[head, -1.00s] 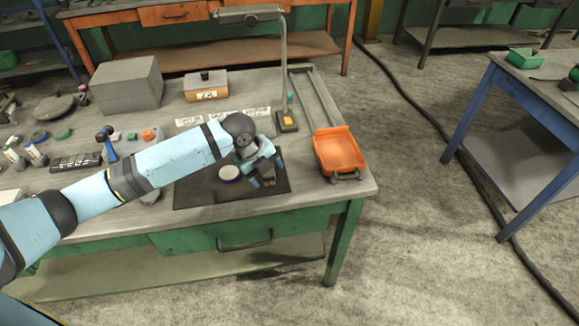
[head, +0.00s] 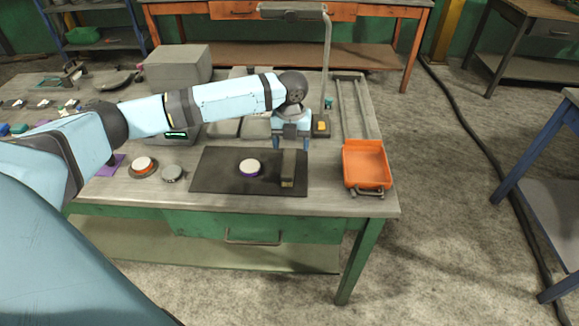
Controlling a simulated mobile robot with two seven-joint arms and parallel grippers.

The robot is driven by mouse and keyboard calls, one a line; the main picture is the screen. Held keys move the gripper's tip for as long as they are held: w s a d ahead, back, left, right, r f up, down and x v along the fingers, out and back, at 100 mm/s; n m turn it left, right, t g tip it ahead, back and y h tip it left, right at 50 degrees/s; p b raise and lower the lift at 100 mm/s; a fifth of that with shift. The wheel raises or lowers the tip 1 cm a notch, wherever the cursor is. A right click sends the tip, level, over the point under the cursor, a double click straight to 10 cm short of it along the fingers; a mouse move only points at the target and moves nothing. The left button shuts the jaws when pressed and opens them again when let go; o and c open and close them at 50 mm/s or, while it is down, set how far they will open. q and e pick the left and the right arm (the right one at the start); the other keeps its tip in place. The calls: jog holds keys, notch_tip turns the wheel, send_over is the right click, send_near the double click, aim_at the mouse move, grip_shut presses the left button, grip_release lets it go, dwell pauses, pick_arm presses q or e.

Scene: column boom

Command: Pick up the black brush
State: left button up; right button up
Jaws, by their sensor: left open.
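A dark block-shaped object with a tan lower end, which looks like the black brush (head: 288,167), is on the right part of the black mat (head: 222,176). My left gripper (head: 291,144) is just behind and above it in the picture, fingers pointing down and apart, with nothing seen between them. I cannot tell whether the fingers touch the brush. A round white-topped object (head: 249,167) sits on the mat to the left of the brush. My right gripper is not in view.
An orange tray (head: 366,164) lies at the bench's right end. A lamp post (head: 326,70) stands behind my gripper. A grey box (head: 178,65) is at the back left. Round items (head: 172,173) lie left of the mat. The mat's front strip is clear.

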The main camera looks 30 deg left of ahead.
aim_at(288, 162)
pick_arm(q)
notch_tip(288, 162, down, 2)
jog(key=shift+s+f, duration=0.15)
jog(key=shift+f, duration=0.75)
jog(key=shift+s+f, duration=0.2)
jog(key=shift+f, duration=0.75)
jog(key=shift+s+f, duration=0.15)
jog(key=shift+f, duration=0.75)
jog(key=shift+a, duration=0.1)
jog(key=c, duration=1)
